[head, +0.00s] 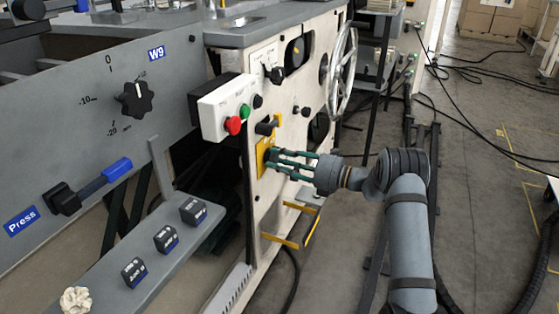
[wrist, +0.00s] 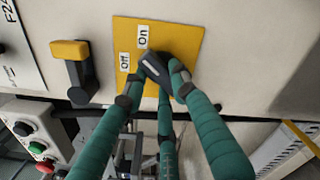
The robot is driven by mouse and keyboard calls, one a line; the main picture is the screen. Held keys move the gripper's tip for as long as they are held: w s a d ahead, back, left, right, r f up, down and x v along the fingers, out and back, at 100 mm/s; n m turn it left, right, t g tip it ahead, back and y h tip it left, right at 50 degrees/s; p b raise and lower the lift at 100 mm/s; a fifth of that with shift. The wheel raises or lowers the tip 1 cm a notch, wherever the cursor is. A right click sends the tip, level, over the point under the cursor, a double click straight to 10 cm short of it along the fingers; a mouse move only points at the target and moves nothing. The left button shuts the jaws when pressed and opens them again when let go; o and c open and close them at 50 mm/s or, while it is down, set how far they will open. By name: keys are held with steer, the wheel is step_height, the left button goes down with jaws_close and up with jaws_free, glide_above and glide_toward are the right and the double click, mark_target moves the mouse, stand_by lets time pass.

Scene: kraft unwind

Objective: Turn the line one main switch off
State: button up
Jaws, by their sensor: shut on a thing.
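The main switch is a dark handle (wrist: 154,66) on a yellow plate (wrist: 195,36) with "On" and "Off" labels, seen in the wrist view. The plate also shows on the pale machine panel in the head view (head: 261,164). My gripper (wrist: 156,82) has its green fingers closed around the handle, close to the plate. The handle's end lies just below the "On" label, with "Off" to its left in the wrist view. The fingers hide part of the handle.
A yellow-topped black lever (wrist: 74,68) stands beside the plate; it is above the plate in the head view (head: 267,125). A white box (head: 225,106) with red and green buttons juts out nearby. A handwheel (head: 343,70) is higher up. The floor at right is partly clear, with cables.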

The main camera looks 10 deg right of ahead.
jaws_close()
steer(key=n, duration=0.4)
steer(key=shift+f+n+b, duration=0.2)
steer(key=shift+n+b, duration=0.1)
steer(key=shift+f+n+b, duration=0.1)
steer(key=shift+n+b, duration=0.45)
steer(key=shift+n, duration=1.15)
steer(key=o, duration=1.1)
jaws_free()
steer(key=shift+d, duration=0.15)
steer(key=v, duration=1.2)
steer(key=shift+w, duration=0.1)
